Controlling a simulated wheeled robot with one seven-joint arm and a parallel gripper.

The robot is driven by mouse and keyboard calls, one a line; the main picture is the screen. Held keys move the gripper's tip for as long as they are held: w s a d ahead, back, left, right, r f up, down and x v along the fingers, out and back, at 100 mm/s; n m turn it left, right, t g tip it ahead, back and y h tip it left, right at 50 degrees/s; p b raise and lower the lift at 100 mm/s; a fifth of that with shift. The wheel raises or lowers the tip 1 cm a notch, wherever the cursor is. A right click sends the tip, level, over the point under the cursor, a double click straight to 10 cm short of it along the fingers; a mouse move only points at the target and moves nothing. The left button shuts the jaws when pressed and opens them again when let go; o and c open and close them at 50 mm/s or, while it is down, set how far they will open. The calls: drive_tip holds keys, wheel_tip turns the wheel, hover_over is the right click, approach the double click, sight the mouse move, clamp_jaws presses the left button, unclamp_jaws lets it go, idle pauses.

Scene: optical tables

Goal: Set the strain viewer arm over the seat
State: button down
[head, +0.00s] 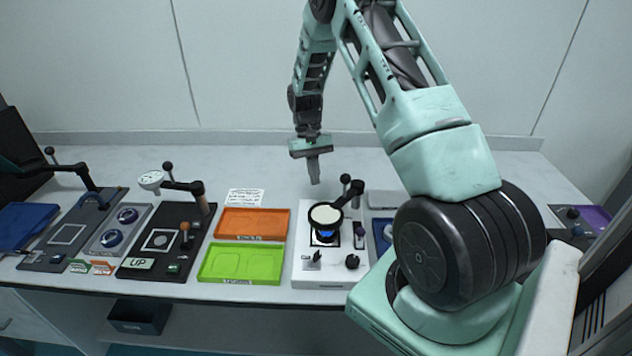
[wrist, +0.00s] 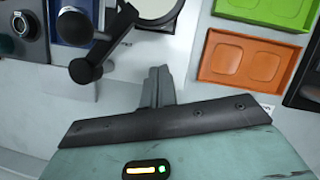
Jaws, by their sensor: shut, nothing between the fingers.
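The strain viewer (head: 303,270) is a white base unit on the table with black knobs at its front. Its black arm (head: 344,197) carries a round cream-faced viewer head (head: 325,215), which in the head view appears above a blue-lit seat (head: 326,235). The head partly hides the seat. In the wrist view the arm (wrist: 102,48) ends in a black ball knob, and part of the round head (wrist: 152,9) shows at the top edge. My gripper (head: 315,181) is shut and empty, behind and left of the arm; its closed fingers (wrist: 157,80) appear apart from it.
An orange tray (head: 253,224) and a green tray (head: 240,263) lie left of the viewer. A blue tray (head: 381,235) stands close on the right. The back strip of the table is mostly clear.

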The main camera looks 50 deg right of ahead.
drive_tip(key=b+v, duration=0.1)
drive_tip(key=v, duration=0.7)
drive_tip(key=shift+b, duration=0.35)
drive_tip(key=shift+d, duration=0.1)
drive_tip(key=s+a+r+n+t, duration=0.1)
drive_tip(key=s+a+r+n, duration=0.1)
drive_tip(key=a, duration=0.8)
drive_tip(key=s+a+r+n, duration=0.2)
drive_tip(key=a, duration=0.7)
drive_tip(key=s+a+r+n+t, duration=0.1)
drive_tip(key=s+a+r+n, duration=0.15)
drive_tip(key=a, duration=0.75)
drive_tip(key=s+a+n+t, duration=0.1)
drive_tip(key=s+a+n, duration=0.2)
drive_tip(key=s, duration=0.7)
drive_tip(key=s+a+n+h, duration=0.1)
drive_tip(key=s+a+n, duration=0.3)
drive_tip(key=s+a, duration=0.4)
drive_tip(key=s, duration=0.2)
drive_tip(key=shift+s+a+r+t, duration=0.3)
drive_tip(key=shift+t, duration=0.1)
